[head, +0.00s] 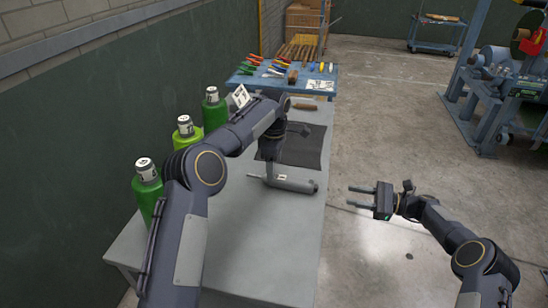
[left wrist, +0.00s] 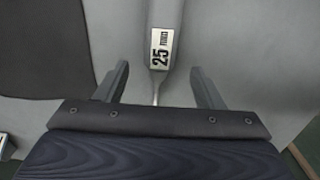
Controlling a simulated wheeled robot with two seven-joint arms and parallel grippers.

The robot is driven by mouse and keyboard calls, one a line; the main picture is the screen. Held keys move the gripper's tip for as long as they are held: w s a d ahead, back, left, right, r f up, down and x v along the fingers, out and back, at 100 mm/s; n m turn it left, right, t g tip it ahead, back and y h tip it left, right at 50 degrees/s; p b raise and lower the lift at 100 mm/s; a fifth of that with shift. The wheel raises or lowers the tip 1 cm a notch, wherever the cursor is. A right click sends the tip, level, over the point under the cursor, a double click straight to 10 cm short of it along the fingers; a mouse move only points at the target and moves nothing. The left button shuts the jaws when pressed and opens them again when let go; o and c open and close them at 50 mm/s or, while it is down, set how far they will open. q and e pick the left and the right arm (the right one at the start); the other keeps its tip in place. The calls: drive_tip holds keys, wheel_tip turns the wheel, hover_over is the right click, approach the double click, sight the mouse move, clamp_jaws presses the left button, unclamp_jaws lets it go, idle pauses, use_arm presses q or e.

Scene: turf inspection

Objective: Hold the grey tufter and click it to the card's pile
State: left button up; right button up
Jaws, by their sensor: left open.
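The grey tufter (head: 295,184) lies on the grey table (head: 255,235), its rounded body pointing right. In the left wrist view its grey body (left wrist: 164,15) carries a label reading 25, with a thin metal part below it. My left gripper (left wrist: 160,80) is open, with its fingers on either side of that thin part and not closed on it. In the head view my left arm partly hides the gripper and the tufter. My right gripper (head: 360,197) is open and empty, off the table's right side. I cannot tell which thing is the card with the pile.
A dark mat (head: 312,155) lies beyond the tufter. Several green bottles (head: 147,190) line the table's left edge by the wall. A brown-handled tool (head: 305,106) lies past the mat. A blue table (head: 325,75) with tools stands behind. The near table top is clear.

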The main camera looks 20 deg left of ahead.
sight(280, 181)
use_arm(q)
drive_tip(key=shift+f, duration=2.6)
